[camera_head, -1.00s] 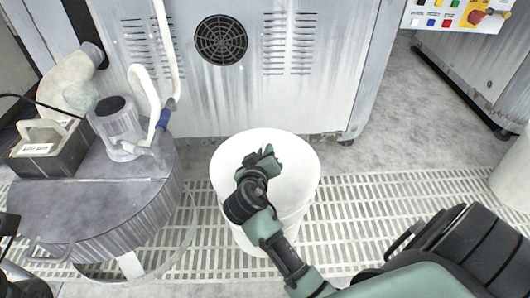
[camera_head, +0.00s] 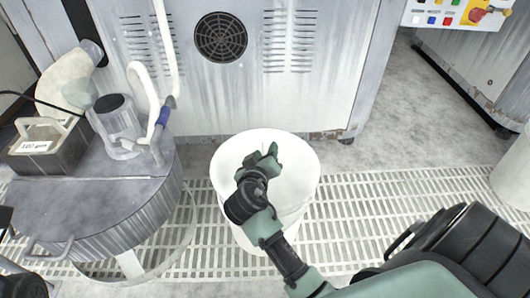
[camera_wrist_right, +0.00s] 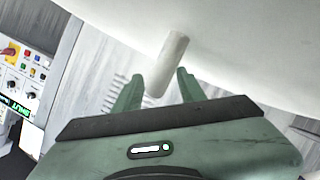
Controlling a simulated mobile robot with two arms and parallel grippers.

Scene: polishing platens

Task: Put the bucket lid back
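A white bucket (camera_head: 262,238) stands on the grating in the middle of the head view. A pale, round white top, which looks like the lid (camera_head: 295,172), covers its mouth. My right gripper (camera_head: 264,156) is over this top, its fingers hard to make out there. In the right wrist view, a pale cylindrical knob (camera_wrist_right: 167,64) stands out from the large white surface (camera_wrist_right: 215,40). The right gripper's two green fingers (camera_wrist_right: 158,84) are on either side of the knob, with narrow gaps visible. My left gripper cannot be made out.
A grey machine cabinet (camera_head: 330,70) is behind the bucket. The floor to the right (camera_head: 430,140) is clear.

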